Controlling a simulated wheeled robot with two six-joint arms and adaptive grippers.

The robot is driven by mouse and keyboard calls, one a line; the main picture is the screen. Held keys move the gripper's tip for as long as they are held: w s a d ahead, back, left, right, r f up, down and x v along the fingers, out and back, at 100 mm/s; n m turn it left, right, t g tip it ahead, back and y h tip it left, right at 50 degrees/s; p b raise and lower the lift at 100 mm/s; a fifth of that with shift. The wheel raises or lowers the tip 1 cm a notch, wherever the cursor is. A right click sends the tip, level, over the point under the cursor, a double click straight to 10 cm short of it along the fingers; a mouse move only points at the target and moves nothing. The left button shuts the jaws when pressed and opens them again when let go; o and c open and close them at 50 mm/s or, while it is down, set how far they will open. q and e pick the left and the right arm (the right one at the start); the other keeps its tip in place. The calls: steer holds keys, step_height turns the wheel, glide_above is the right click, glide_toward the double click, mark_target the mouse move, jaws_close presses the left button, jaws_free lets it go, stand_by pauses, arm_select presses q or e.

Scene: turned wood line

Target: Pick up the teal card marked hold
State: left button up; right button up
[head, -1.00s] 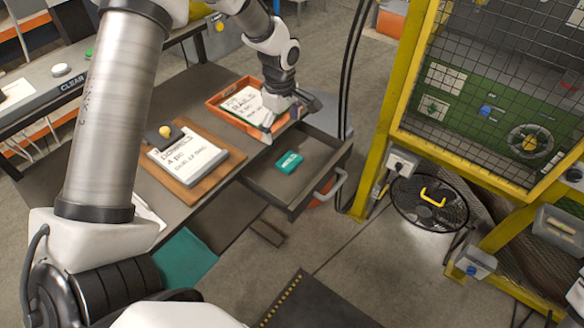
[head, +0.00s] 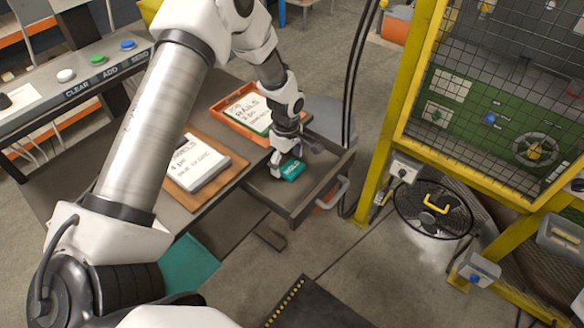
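A small teal block-like card (head: 291,170) lies in the pulled-out grey drawer (head: 262,192) at the table's right end. Its marking is too small to read. My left gripper (head: 296,155) points down into the drawer right at the card, with its fingers apart. One finger is close against the card's far left side and partly covers it. I cannot tell whether the finger touches it. My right gripper is not in view.
An orange tray (head: 221,108) with a written sheet stands behind the drawer. A brown board (head: 228,180) with a white pad (head: 205,168) lies to its left. A yellow caged frame (head: 383,150) stands to the right, with clear floor between.

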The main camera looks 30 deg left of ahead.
arm_select(q)
steer(key=c, duration=0.3)
steer(key=shift+c, duration=0.3)
